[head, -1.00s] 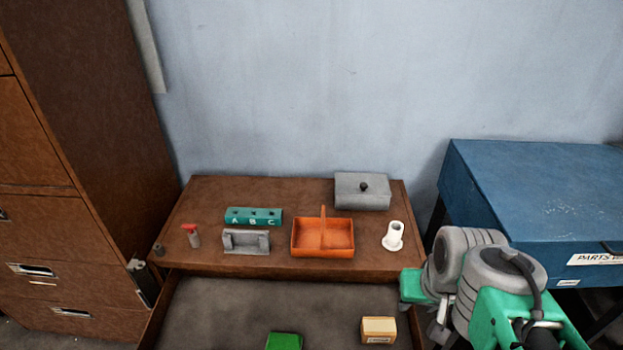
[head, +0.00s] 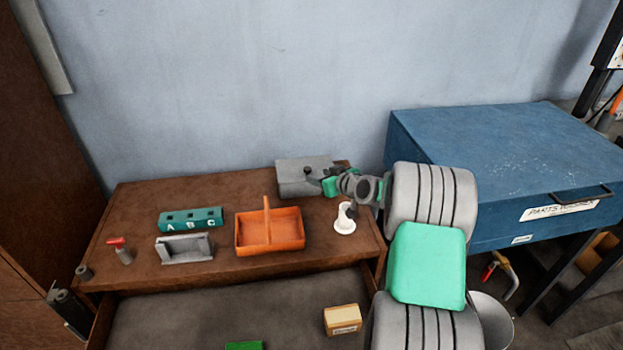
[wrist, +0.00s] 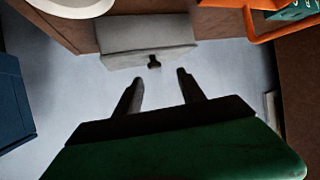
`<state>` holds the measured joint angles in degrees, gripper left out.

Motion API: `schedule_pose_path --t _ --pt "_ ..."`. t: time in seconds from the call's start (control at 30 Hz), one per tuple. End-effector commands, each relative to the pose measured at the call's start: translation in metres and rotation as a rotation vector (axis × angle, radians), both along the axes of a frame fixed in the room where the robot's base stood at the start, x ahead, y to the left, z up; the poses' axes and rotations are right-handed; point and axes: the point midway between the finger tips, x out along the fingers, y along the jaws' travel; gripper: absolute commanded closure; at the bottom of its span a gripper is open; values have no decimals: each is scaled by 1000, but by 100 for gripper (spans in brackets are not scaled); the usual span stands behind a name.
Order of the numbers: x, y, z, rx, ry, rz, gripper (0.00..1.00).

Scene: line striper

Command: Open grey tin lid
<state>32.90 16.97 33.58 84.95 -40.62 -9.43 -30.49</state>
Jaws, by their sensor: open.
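The grey tin (head: 299,178) stands at the back right of the brown desk top, its lid shut with a small dark knob (head: 307,170) on it. In the wrist view the grey tin (wrist: 146,36) lies ahead of the fingers, with the knob (wrist: 154,62) just beyond the gap between them. My gripper (wrist: 160,82) is open and empty. In the head view my gripper (head: 325,180) is at the right side of the tin, close to the knob. I cannot tell whether a finger touches the tin.
A white flanged tube (head: 344,220) stands in front of the tin, near my wrist. An orange tote (head: 269,247), a teal A-B-C block (head: 172,228), a grey bracket (head: 185,260) and a red-topped bottle (head: 121,256) stand leftward. A blue parts washer (head: 480,170) is at right. The drawer below is open.

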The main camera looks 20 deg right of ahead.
Motion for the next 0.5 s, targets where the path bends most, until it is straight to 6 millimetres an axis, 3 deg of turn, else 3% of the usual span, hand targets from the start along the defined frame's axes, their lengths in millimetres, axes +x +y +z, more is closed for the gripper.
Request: schedule_pose_path --t 0.1,0.5 --pt "9 -12 -7 5 -42 -14 53" --pt "69 -2 -31 4 -40 -17 53"
